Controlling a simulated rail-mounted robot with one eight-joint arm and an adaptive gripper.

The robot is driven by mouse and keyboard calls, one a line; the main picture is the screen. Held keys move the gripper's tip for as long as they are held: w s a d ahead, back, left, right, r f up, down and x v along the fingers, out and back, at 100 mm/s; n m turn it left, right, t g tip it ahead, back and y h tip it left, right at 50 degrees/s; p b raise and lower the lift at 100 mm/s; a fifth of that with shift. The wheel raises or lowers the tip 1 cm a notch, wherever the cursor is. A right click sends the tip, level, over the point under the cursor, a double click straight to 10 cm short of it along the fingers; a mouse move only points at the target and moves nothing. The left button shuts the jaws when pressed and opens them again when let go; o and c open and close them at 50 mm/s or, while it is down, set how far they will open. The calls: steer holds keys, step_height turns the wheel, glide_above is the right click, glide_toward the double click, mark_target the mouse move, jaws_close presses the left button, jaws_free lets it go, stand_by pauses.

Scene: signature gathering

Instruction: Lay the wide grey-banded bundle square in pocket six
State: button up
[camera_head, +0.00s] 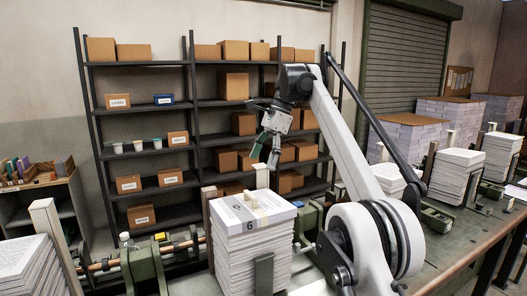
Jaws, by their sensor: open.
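A tall stack of white paper (252,262) stands in the near middle, with a "6" showing near its top front edge. A pale sheet or bundle with printed text (232,212) lies on top, and a beige-grey band (256,206) crosses it. I cannot tell whether this top layer is the wide grey-banded bundle. My gripper (265,157) hangs above and behind the stack, pointing down. Its teal-tipped fingers are apart with nothing between them, and it is clear of the stack.
Other paper stacks stand at the left (30,268) and right (459,172) along the green machine bed. Upright posts (262,176) rise around the stacks. Dark shelves with cardboard boxes (234,86) line the back wall.

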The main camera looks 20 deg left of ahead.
steer(key=shift+w+d+r, duration=0.15)
steer(key=shift+r, duration=0.1)
steer(key=s+d+r+n+t, duration=0.2)
steer(key=d+r, duration=0.1)
steer(key=d, duration=0.5)
steer(key=s+d+r+n+t, duration=0.1)
steer(key=s+d+r+t, duration=0.2)
steer(key=d, duration=0.6)
steer(key=s+d+f+n+t+h, duration=0.1)
steer(key=s+d+f+n+t, duration=0.2)
steer(key=s+d, duration=0.95)
steer(key=s+d+f+n, duration=0.1)
steer(key=s+d+f, duration=0.2)
steer(key=s+f, duration=0.4)
steer(key=s+d+f+n+t+h, duration=0.1)
steer(key=s+d+f, duration=0.3)
steer(key=s+f, duration=0.2)
steer(key=s+d+f+n+t+h, duration=0.1)
steer(key=s+d+f, duration=0.3)
steer(key=s+f, duration=0.3)
steer(key=shift+s+f+n, duration=0.3)
steer(key=shift+f, duration=0.1)
step_height(320, 180, down, 14)
steer(key=b, duration=1.3)
steer(key=shift+r+b, duration=0.25)
steer(key=shift+b, duration=0.05)
